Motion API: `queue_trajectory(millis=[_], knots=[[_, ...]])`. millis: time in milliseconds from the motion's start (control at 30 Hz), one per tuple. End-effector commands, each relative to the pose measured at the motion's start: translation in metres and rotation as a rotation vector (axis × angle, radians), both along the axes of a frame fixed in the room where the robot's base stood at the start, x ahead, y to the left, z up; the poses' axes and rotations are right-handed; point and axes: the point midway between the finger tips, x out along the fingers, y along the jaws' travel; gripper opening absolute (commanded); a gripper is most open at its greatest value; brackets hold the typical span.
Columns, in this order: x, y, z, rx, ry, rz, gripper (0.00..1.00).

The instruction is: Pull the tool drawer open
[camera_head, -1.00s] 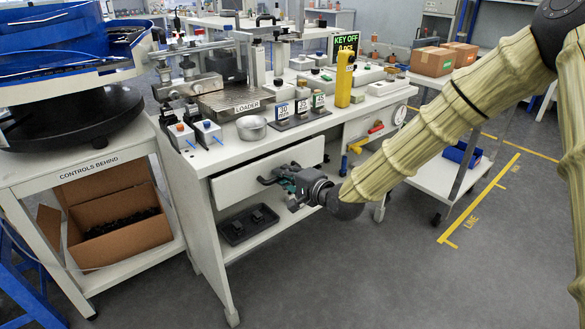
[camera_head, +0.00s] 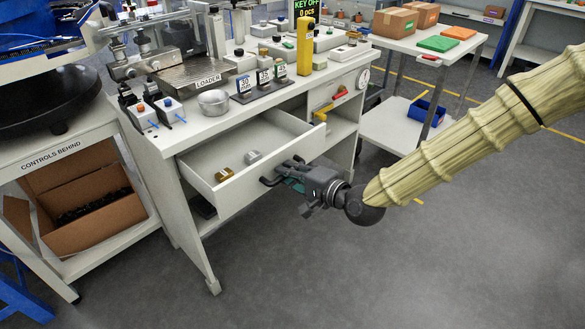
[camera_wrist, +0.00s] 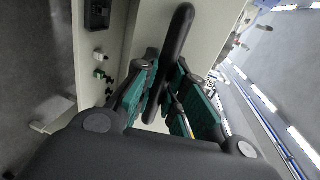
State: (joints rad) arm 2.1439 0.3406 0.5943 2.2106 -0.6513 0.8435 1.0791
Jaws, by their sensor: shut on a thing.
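The tool drawer (camera_head: 235,192) is a white drawer under the workbench, and it stands well out from the bench. A brass-coloured block (camera_head: 225,174) and a grey block (camera_head: 253,156) lie on its floor. My gripper (camera_head: 287,177) is at the drawer front, shut on the dark bar handle. In the wrist view the handle (camera_wrist: 178,45) runs between the green-padded fingers (camera_wrist: 170,97). In the head view the fingers partly hide the handle.
A cart with cardboard boxes (camera_head: 393,21) stands at the back right. The floor in front of the drawer is clear.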

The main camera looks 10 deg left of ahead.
Motion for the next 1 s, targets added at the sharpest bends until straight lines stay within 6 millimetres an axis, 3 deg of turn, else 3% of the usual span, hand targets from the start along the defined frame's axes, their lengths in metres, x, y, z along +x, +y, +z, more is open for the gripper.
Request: queue_trajectory(millis=[267,300,400,767,1000], knots=[[0.001,-0.001,0.000,0.000,-0.001,-0.003,0.00],[0.001,-0.002,0.000,0.000,-0.001,-0.003,0.20],[0.001,-0.001,0.000,0.000,-0.001,-0.003,0.35],[0.000,-0.003,0.000,0.000,0.000,-0.002,0.35],[-0.013,-0.021,0.005,0.000,0.000,-0.003,0.35]])
